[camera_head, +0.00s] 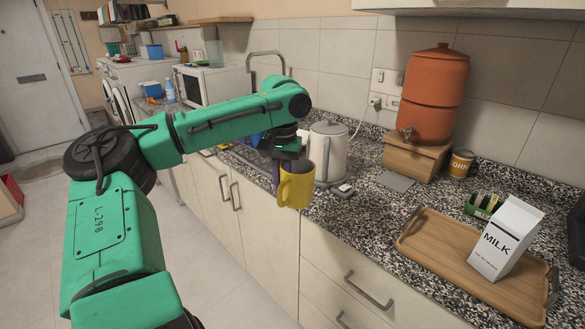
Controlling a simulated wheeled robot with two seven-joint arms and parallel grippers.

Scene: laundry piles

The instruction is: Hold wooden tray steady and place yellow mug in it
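The yellow mug (296,191) hangs upright in my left gripper (290,163), in front of the counter's front edge near the kettle. The gripper points down and appears shut on the mug's upper part; the exact finger contact is small and partly hidden. The wooden tray (425,248) lies flat on the speckled counter at the right, with dark handles at its ends. A white milk carton (505,238) stands on the tray's right part; the tray's left part is bare. My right gripper is not seen in this view.
A white kettle (329,150) stands close behind the mug. An orange clay dispenser (434,88) on a wooden box, a corn can (461,163) and a small green rack (483,205) stand behind the tray. A dark object (577,232) is cut off at the right edge.

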